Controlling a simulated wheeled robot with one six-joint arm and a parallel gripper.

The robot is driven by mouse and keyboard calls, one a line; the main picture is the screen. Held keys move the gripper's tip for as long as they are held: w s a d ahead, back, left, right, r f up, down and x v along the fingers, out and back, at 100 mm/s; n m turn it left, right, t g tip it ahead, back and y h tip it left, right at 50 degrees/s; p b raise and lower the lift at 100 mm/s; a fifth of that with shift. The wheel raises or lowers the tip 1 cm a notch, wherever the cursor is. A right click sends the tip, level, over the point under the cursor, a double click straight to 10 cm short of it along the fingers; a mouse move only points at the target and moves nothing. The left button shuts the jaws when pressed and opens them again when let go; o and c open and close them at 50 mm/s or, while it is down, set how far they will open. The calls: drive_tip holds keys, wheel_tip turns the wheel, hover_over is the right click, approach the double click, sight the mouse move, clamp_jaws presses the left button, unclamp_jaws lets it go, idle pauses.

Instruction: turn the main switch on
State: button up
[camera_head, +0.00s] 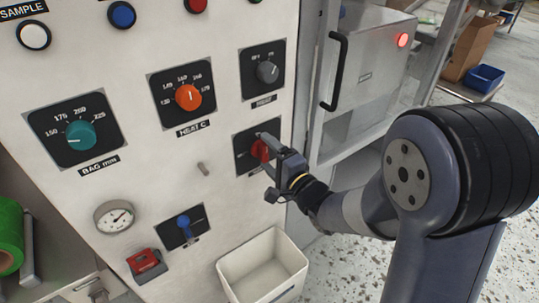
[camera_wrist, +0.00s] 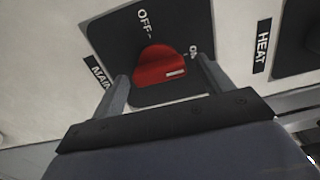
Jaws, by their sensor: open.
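The main switch is a red rotary knob (camera_wrist: 160,66) on a black square plate (camera_wrist: 112,32) with OFF and ON labels. In the wrist view its white mark sits at the knob's right end, below the ON label; whether it lines up with ON I cannot tell. In the head view the red knob (camera_head: 260,151) is partly hidden behind my gripper (camera_head: 269,153). My gripper is open, its fingers on either side of the knob (camera_wrist: 162,82). Gaps show between fingers and knob in the wrist view. The MAIN label is partly hidden by the left finger.
The white panel also carries a grey knob (camera_head: 267,72), an orange heat knob (camera_head: 188,97), a teal bag knob (camera_head: 81,135), a blue toggle (camera_head: 184,222) and a gauge (camera_head: 114,216). A small peg (camera_head: 203,168) sticks out left of the switch. A white bin (camera_head: 233,282) stands below.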

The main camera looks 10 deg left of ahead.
drive_tip(key=shift+d, duration=0.1)
drive_tip(key=v, duration=1)
drive_tip(key=shift+s+d+b, duration=0.2)
drive_tip(key=shift+s+b, duration=0.1)
drive_tip(key=shift+s, duration=0.05)
drive_tip(key=x, duration=1.1)
drive_tip(key=shift+d+p, duration=0.1)
drive_tip(key=shift+p, duration=0.2)
